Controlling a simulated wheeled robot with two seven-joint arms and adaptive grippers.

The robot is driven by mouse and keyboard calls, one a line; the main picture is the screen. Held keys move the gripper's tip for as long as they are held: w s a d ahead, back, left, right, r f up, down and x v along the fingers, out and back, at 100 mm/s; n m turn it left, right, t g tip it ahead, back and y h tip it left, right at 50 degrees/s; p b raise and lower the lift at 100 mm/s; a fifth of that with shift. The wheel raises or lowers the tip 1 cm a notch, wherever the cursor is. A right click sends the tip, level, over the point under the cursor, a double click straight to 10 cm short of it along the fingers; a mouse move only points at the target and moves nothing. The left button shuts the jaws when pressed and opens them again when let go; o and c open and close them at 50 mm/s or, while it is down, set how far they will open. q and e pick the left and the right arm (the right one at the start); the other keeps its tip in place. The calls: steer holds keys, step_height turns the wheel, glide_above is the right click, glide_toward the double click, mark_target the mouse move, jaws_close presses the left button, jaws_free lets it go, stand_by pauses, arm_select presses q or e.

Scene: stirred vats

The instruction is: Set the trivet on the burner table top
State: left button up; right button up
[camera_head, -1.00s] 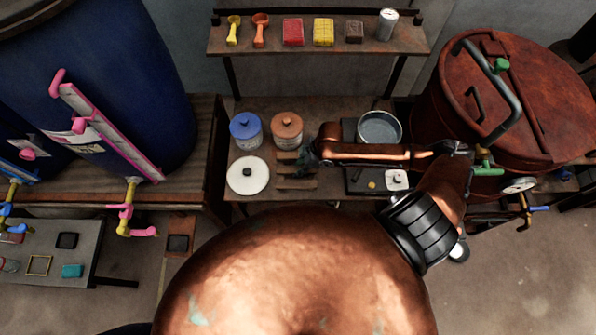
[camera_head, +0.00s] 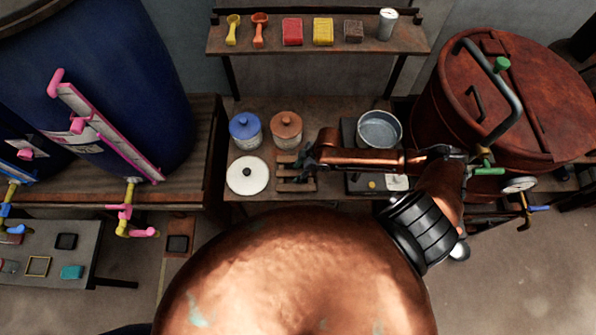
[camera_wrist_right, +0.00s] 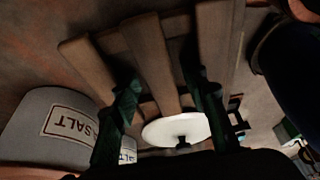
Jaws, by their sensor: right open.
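The trivet (camera_head: 296,185) is a small rack of brown wooden slats on the middle table, between the white lid and the burner. My right gripper (camera_head: 300,161) is over its far part and hides some of it. In the right wrist view, the slats of the trivet (camera_wrist_right: 147,55) fill the upper middle. My right gripper (camera_wrist_right: 160,98) is open there, with one dark green finger on each side of the middle slat. I cannot tell whether the fingers touch the wood. My left gripper is not in view.
A blue-lidded jar (camera_head: 246,130) and an orange-lidded jar (camera_head: 286,130) stand behind the trivet. A white lid (camera_head: 247,175) lies to its left. A rusty vat (camera_head: 515,95) stands further right.

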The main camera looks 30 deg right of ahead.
steer(key=shift+r, duration=0.15)
steer(key=p+v, duration=0.1)
steer(key=v, duration=1.1)
steer(key=shift+a, duration=0.15)
